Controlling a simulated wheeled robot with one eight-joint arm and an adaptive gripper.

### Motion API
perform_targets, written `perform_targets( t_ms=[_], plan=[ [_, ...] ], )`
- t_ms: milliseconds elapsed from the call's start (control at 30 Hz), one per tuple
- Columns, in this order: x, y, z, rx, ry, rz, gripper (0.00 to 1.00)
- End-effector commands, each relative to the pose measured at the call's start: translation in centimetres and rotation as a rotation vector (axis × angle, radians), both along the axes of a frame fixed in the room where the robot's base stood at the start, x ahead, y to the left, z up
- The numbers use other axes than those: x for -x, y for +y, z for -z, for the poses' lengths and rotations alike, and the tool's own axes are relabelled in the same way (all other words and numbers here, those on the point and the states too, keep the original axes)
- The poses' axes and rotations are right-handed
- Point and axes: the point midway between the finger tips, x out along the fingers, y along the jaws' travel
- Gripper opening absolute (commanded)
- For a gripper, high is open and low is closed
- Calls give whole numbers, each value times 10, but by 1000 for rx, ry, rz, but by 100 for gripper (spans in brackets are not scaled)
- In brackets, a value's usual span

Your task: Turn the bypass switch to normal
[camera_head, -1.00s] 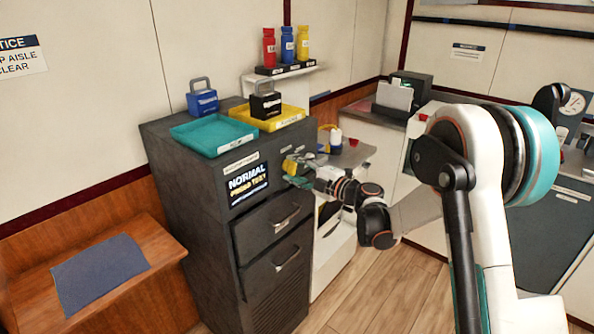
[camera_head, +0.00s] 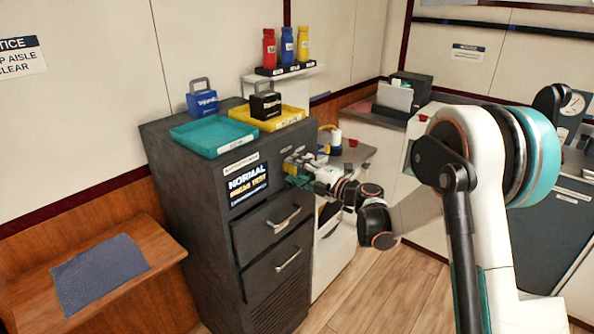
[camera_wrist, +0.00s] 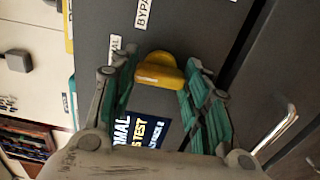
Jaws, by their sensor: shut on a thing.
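The bypass switch is a yellow knob (camera_wrist: 160,70) on the front of the dark cabinet (camera_head: 190,220). In the wrist view it sits between the green-lined fingers of my gripper (camera_wrist: 160,66), which is shut on it. In the head view my gripper (camera_head: 298,168) is at the upper right of the cabinet front and mostly hides the knob. A display (camera_head: 247,184) left of the gripper reads NORMAL, with a yellow line beneath that ends in TEST. In the wrist view a small label ending in MAL (camera_wrist: 115,42) is by the knob.
Two drawers with handles (camera_head: 284,219) are below the display. A teal tray (camera_head: 213,149), a yellow tray (camera_head: 293,118) and blue and black padlocks stand on the cabinet. A wooden bench (camera_head: 165,254) is at left; open floor (camera_head: 380,290) lies at right.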

Motion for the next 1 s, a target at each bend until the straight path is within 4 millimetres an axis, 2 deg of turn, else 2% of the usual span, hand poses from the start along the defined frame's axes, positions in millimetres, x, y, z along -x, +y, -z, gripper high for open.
perform_targets(
  t_ms=[33,67,100,133,567,667,1000],
  plan=[
    [1,0,1,3,-1,-1,19],
    [1,0,1,3,0,-1,50],
    [1,0,1,3,0,-1,59],
    [1,0,1,3,0,-1,63],
    [3,-5,0,1,1,0,63],
    [10,-14,0,1,1,1,63],
    [52,-68,1,1,0,2,63]
  ],
)
